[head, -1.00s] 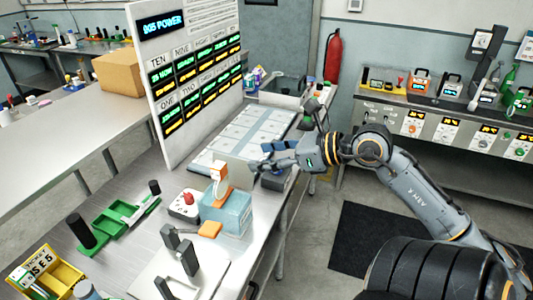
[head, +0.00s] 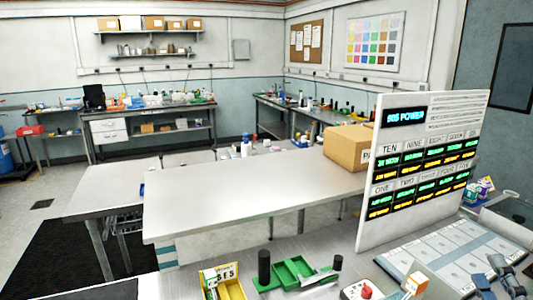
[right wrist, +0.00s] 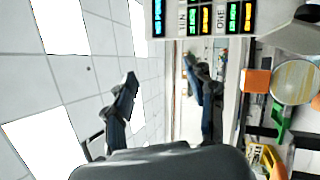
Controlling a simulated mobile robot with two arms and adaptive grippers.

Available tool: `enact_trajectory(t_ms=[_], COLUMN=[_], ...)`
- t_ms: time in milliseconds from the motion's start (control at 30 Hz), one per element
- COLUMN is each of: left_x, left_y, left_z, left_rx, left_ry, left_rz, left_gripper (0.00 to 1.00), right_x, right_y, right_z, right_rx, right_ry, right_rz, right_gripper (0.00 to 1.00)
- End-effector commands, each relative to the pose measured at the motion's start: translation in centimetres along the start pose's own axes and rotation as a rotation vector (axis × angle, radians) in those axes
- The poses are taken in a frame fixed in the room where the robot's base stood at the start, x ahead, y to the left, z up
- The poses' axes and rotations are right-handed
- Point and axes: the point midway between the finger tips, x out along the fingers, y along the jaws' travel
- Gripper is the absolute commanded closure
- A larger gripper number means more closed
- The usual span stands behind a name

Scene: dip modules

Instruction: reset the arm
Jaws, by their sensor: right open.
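My right gripper (head: 486,284) shows in the bottom right corner of the head view, above the front bench, beside the grid of pale panels (head: 440,250). In the right wrist view its two dark fingers (right wrist: 163,90) stand wide apart with nothing between them. Most of the right arm is outside the head view. My left gripper is in neither view.
The upright display board (head: 375,180) stands on the front bench. A green tray (head: 290,272), a yellow bin (head: 228,287) and a red-button box (head: 362,290) lie along the bench. A cardboard box (head: 350,146) sits on the bare middle bench (head: 250,195).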

Motion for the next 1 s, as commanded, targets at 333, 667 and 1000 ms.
enact_trajectory(t_ms=[333,667,1000], left_x=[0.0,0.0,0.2], left_y=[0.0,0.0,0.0], left_z=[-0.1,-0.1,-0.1], left_rx=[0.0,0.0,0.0], left_ry=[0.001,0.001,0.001], left_rz=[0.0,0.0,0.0], left_gripper=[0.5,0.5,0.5], right_x=[-10.4,-22.9,-28.4], right_y=[-16.8,-22.9,-27.6], right_z=[-2.3,-14.8,-20.8], right_rx=[0.794,1.106,1.137], right_ry=[-0.639,-0.915,-0.979], right_rz=[-0.573,-1.191,-1.468], right_gripper=[0.44,0.44,0.44])
